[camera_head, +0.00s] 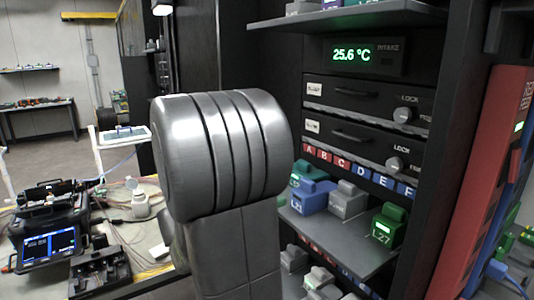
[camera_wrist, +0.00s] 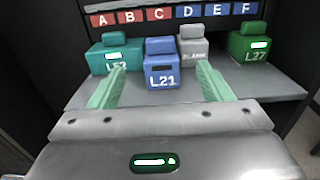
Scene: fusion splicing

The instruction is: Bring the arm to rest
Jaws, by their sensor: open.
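In the wrist view, my gripper (camera_wrist: 160,88) is open, its two green fingers apart and pointing at the shelf. Nothing is held between them. A blue module marked L21 (camera_wrist: 162,72) stands on the shelf ahead, in line with the gap between the fingers. A large grey link of my arm (camera_head: 222,150) fills the middle of the head view and hides my gripper there.
The rack shelf (camera_head: 340,238) holds a teal module (camera_wrist: 112,58), a grey module (camera_wrist: 194,50) and a green module marked L27 (camera_wrist: 256,50). Lettered labels A to F run above. A splicer (camera_head: 48,235) and a bottle (camera_head: 140,204) stand on the bench at left.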

